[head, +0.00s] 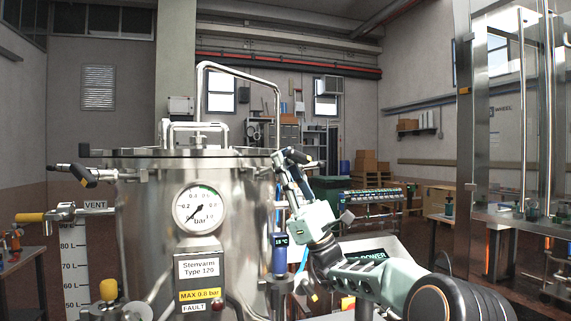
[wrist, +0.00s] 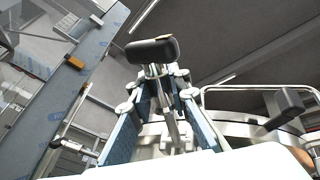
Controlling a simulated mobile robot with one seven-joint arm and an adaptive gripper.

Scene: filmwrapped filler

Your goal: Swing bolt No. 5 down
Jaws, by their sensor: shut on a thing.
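A steel tank (head: 250,210) with a flat lid (head: 150,152) stands at left centre in the head view. My gripper (head: 285,167) is at the right side of its rim. It is shut on the shank of a swing bolt, below the black handle (head: 298,157). In the wrist view this black handle (wrist: 152,50) stands above the fingers, and the metal shank (wrist: 170,105) runs down between the blue-padded fingers of my gripper (wrist: 168,105). No bolt number is readable. Another black-handled bolt (head: 80,175) sticks out at the tank's left rim. The lower end of the held bolt is hidden.
A black handle (wrist: 285,105) is at the right in the wrist view. A glazed steel frame (head: 475,110) stands at right.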

